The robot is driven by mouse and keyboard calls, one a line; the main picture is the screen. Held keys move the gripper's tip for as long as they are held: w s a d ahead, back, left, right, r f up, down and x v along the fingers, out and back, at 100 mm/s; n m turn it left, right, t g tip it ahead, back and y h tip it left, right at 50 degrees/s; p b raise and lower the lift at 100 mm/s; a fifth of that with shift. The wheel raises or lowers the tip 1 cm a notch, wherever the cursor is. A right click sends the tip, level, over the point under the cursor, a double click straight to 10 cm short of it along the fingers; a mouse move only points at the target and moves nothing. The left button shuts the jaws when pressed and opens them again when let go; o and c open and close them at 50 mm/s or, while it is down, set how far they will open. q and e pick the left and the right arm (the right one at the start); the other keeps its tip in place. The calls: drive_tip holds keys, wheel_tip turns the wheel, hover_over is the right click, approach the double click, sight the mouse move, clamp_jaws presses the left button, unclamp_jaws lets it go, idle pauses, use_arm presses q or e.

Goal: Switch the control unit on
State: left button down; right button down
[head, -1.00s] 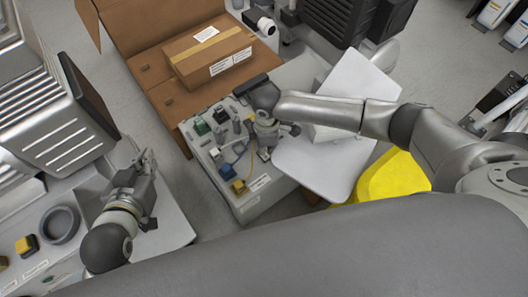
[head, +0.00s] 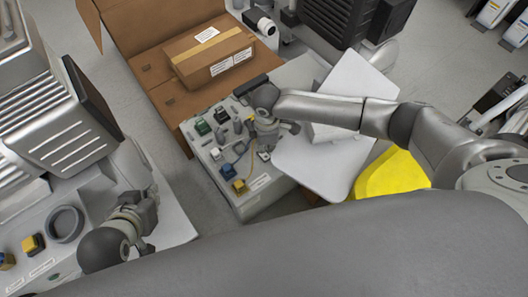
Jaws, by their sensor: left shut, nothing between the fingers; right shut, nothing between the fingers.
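The control unit (head: 262,203) is a pale grey box in the middle of the head view. My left gripper (head: 150,222) is shut and empty at lower left, away from the unit.
A closed cardboard box (head: 208,55) lies on an opened carton behind the unit. A white panel (head: 318,165) and a yellow object (head: 392,178) stand to the right. A grey compressor housing (head: 70,120) fills the left. Grey floor shows between left equipment and unit.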

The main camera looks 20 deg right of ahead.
sight(266, 157)
drive_tip(key=shift+r+p, duration=0.65)
drive_tip(key=shift+p, duration=0.05)
drive_tip(key=shift+r+p, duration=0.35)
drive_tip(key=shift+p, duration=0.05)
use_arm(q)
drive_tip(key=s+a+f+g+y+p, duration=0.1)
drive_tip(key=s+a+f+g+p, duration=0.1)
drive_tip(key=s, duration=0.4)
drive_tip(key=shift+s+f+g, duration=0.25)
drive_tip(key=shift+f+g, duration=0.6)
drive_tip(key=shift+g, duration=0.25)
use_arm(e)
drive_tip(key=shift+r, duration=0.8)
use_arm(q)
drive_tip(key=shift+a, duration=0.15)
use_arm(e)
drive_tip(key=shift+a, duration=0.1)
